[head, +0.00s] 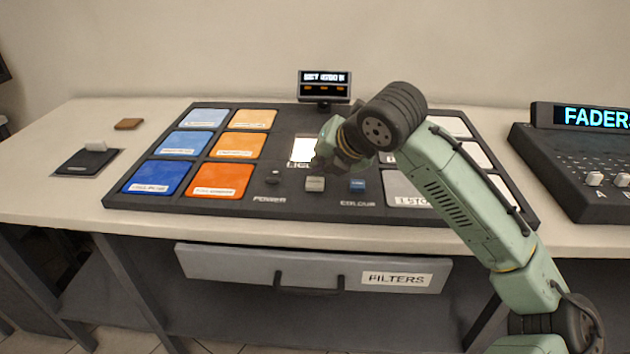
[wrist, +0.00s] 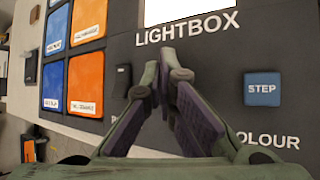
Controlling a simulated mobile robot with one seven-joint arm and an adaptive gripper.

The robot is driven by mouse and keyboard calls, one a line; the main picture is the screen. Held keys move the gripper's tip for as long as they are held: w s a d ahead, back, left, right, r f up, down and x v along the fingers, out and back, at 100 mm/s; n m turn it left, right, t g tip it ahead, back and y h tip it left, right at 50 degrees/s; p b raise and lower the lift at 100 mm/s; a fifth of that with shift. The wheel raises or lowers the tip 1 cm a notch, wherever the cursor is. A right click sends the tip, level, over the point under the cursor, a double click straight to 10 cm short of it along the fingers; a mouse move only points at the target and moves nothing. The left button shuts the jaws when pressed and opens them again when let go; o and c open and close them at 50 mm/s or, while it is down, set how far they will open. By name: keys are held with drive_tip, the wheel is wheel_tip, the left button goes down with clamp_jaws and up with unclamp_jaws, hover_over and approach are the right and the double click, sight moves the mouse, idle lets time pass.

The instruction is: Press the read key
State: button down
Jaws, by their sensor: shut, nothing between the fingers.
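A pale square key (head: 315,183) sits on the dark console (head: 330,207) below the white lightbox (head: 303,150), between the POWER and COLOUR words. Its marking is too small to read, so I cannot tell if it is the read key. A blue key (head: 357,185) to its right reads STEP in the wrist view (wrist: 262,89). My gripper (wrist: 167,72) is shut and empty, its tips just below the LIGHTBOX lettering and left of STEP. In the wrist view the fingers appear to hide the pale key.
Blue and orange filter tiles (head: 235,146) fill the console's left side. A small display (head: 325,85) stands behind it. A FADERS panel (head: 590,165) is at right. A dark pad (head: 86,161) and a brown block (head: 129,124) lie at left. A FILTERS drawer (head: 225,264) is below.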

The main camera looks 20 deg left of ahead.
sight(320, 181)
drive_tip(key=shift+f, duration=0.15)
drive_tip(key=shift+f+b, duration=0.3)
drive_tip(key=shift+f+b, duration=0.3)
drive_tip(key=shift+f, duration=0.1)
idle(0.5)
idle(0.3)
drive_tip(key=shift+r+p, duration=0.7)
drive_tip(key=shift+r, duration=0.15)
wheel_tip(320, 181, up, 5)
drive_tip(key=p, duration=0.4)
drive_tip(key=shift+f, duration=0.1)
idle(0.6)
